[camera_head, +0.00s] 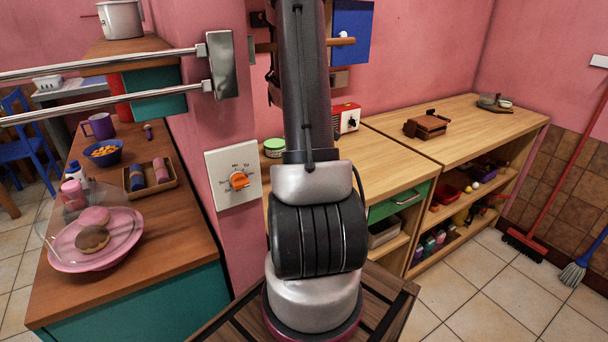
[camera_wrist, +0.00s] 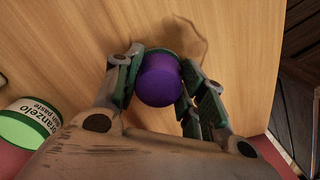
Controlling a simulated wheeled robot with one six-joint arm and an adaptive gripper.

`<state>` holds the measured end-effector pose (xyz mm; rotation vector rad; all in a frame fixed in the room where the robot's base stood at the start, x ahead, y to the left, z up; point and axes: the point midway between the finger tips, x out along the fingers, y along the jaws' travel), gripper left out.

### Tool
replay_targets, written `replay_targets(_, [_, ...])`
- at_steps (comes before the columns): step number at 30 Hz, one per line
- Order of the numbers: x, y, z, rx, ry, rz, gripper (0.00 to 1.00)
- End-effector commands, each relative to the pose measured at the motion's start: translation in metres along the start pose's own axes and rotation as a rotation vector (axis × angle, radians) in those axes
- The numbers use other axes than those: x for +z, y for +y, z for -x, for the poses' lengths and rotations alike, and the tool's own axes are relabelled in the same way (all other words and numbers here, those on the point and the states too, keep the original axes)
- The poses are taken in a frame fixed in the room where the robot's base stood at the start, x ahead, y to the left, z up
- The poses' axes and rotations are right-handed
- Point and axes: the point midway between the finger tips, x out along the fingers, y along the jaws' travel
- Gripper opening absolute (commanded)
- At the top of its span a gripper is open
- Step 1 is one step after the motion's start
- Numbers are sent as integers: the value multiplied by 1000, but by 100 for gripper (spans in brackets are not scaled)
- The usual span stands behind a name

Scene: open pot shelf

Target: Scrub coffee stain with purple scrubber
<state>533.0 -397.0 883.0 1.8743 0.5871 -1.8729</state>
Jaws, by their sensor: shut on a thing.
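My gripper (camera_wrist: 162,72) is shut on the purple scrubber (camera_wrist: 160,82) in the wrist view, with one finger on each side of it. The scrubber is over the light wooden counter top (camera_wrist: 60,45); I cannot tell if it touches the wood. A thin brown curved mark, seemingly the coffee stain (camera_wrist: 205,48), shows on the wood just above and right of the scrubber. Part of it is hidden by the scrubber and fingers. In the head view my arm covers the gripper, scrubber and stain.
A green-lidded jar (camera_wrist: 28,122) stands left of my gripper, also visible in the head view (camera_head: 274,147). A red box with a dial (camera_head: 346,118) and a brown wooden item (camera_head: 426,125) stand on the counters. A pink wall post with an orange dial (camera_head: 238,180) is left of my arm.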

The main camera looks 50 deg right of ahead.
Motion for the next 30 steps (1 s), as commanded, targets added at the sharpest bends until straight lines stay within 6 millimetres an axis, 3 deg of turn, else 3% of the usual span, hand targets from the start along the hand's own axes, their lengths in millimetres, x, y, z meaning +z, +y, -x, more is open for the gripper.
replay_targets(20, [36,26,0,-3,-1,-1,18])
replay_targets(30, [48,10,-2,-3,-1,-1,18])
